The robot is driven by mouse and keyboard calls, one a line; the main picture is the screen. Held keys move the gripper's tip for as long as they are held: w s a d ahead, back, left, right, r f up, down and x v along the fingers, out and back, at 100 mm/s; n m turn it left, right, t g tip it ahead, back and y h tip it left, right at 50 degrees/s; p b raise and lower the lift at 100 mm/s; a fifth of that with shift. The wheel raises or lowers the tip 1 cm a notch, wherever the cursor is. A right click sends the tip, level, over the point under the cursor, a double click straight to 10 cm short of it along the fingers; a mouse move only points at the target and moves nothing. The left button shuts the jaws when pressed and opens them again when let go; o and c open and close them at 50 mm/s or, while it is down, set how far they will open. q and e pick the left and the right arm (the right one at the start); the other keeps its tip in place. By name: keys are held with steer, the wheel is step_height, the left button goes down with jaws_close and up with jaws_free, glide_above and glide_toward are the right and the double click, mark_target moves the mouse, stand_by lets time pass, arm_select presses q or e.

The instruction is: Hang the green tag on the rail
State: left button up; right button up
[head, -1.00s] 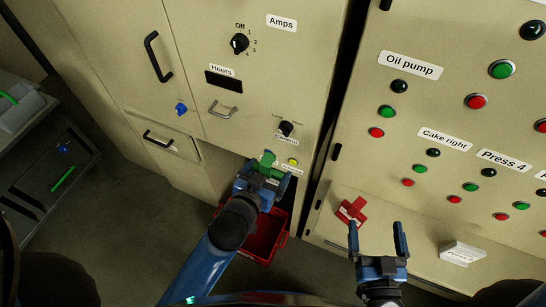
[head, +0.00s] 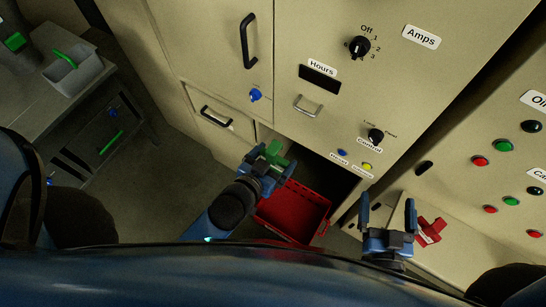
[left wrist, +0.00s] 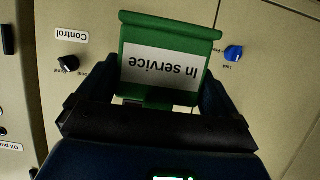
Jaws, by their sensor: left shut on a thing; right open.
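The green tag (head: 273,154) is held in my left gripper (head: 266,169), in front of the lower cabinet in the head view. In the left wrist view the tag (left wrist: 165,38) fills the space between the fingers, and its white label reads "In service" upside down. A small metal bar (head: 308,104), which may be the rail, is fixed below the Hours window, above and right of the tag and apart from it. The wrist view does not show this bar. My right gripper (head: 388,214) is open and empty, left of a red tag (head: 430,231).
A red crate (head: 294,212) stands below the dark cabinet opening, close to my left gripper. A Control knob (head: 375,136), a blue knob (head: 256,95) and a black door handle (head: 249,42) stick out of the cabinet. A grey bin (head: 78,76) is at far left. Grey floor is clear between.

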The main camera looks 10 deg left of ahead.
arm_select(q)
steer(key=shift+w+d+r, duration=0.1)
steer(key=shift+w+d, duration=0.2)
steer(key=shift+w, duration=0.2)
steer(key=shift+w+d+b, duration=0.3)
steer(key=shift+w+d, duration=0.55)
steer(key=shift+w, duration=1.3)
steer(key=shift+w+d+b, duration=0.3)
steer(key=shift+w+d, duration=0.6)
steer(key=shift+w, duration=1.25)
steer(key=shift+w+d+b, duration=0.3)
steer(key=shift+w+d, duration=0.55)
steer(key=shift+w, duration=1.3)
steer(key=shift+w+f+b, duration=0.1)
steer(key=shift+f+b, duration=0.45)
steer(key=shift+f, duration=0.3)
steer(key=o, duration=0.7)
